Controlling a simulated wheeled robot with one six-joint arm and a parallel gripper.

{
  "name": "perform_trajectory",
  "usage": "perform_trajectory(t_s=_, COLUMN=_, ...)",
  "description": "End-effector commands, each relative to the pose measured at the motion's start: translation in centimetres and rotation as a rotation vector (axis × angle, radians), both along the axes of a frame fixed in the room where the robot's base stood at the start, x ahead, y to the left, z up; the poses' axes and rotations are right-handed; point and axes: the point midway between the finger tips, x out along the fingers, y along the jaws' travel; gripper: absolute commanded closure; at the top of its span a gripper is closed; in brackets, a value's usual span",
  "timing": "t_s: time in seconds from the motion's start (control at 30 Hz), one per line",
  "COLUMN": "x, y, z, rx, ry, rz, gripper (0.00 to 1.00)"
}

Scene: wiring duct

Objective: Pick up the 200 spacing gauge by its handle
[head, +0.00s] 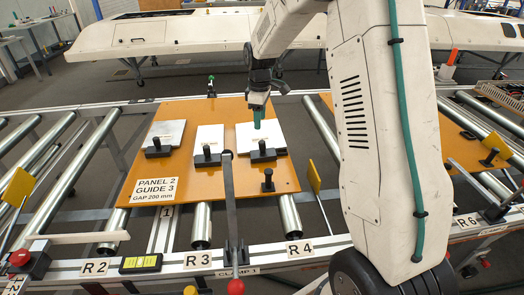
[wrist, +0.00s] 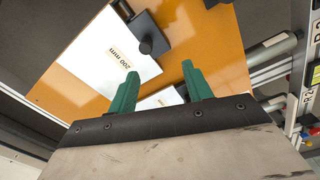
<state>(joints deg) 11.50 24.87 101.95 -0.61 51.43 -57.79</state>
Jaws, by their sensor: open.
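The 200 spacing gauge is a white plate marked "200 mm" (wrist: 118,55) with a black handle (wrist: 151,42) at one side, lying on the orange panel. My gripper (head: 258,119) is above the panel, over the rightmost plate in the picture. Its two green fingers (wrist: 160,88) are apart and empty in the wrist view, not around the handle.
A sign (head: 155,190) reads "GAP 200 mm". Rollers flank the orange panel (head: 215,184).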

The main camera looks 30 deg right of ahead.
Motion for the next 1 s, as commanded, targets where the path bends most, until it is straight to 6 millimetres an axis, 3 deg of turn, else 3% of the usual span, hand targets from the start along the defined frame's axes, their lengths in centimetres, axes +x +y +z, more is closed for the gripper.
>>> perform_trajectory(t_s=0.03, x=1.0, y=-0.7, z=-1.7, rx=0.001, ry=0.008, rz=0.024, gripper=0.5)
perform_trajectory(t_s=0.1, x=2.1, y=-1.4, z=-3.3, rx=0.0, ry=0.01, rz=0.056, gripper=0.5)
perform_trajectory(t_s=0.23, x=3.1, y=-2.1, z=-5.1, rx=-0.001, ry=0.013, rz=0.09, gripper=0.5)
perform_trajectory(t_s=0.63, x=3.0, y=-2.1, z=-9.0, rx=0.0, ry=0.015, rz=0.098, gripper=0.5)
perform_trajectory(t_s=0.9, x=2.7, y=-2.1, z=-12.8, rx=0.0, ry=0.014, rz=0.098, gripper=0.5)
perform_trajectory(t_s=1.0, x=2.7, y=-2.1, z=-13.1, rx=-0.001, ry=0.012, rz=0.098, gripper=0.5)
